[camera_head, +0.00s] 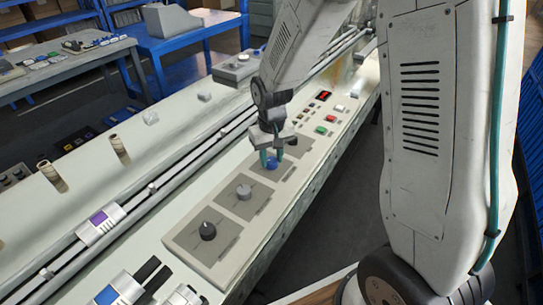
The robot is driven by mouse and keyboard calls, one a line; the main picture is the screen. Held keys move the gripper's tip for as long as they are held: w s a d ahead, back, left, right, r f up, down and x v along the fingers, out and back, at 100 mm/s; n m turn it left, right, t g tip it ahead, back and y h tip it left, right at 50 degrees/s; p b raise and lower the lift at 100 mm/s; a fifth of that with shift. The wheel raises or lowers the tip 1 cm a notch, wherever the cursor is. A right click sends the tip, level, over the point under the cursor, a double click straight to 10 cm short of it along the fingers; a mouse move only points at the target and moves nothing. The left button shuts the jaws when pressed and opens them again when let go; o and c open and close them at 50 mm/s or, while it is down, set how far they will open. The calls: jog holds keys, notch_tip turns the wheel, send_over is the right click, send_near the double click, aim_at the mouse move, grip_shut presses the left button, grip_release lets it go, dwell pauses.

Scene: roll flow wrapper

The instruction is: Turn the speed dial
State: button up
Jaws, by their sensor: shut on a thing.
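A control panel (187,238) with several dials in square plates lies along the machine's near edge. A black dial (208,231) is nearest, and a grey dial (244,191) sits behind it. A blue dial (271,163) is third along the row. My gripper (271,161) points down over the blue dial, with its teal fingers on either side of it, shut on it. The fingers partly hide the dial. I cannot read any marks that tell which dial sets the speed.
Green and red buttons (321,130) and a small red display (324,95) sit beyond the dials. A rail with a purple-marked block (99,222) runs along the left. My arm fills the right side.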

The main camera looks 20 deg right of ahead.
aim_at(271, 160)
jog(key=m, duration=0.5)
jog(key=shift+m, duration=2.3)
jog(key=o, duration=1)
jog(key=shift+r, duration=0.1)
notch_tip(271, 160, up, 8)
jog(key=shift+f, duration=0.15)
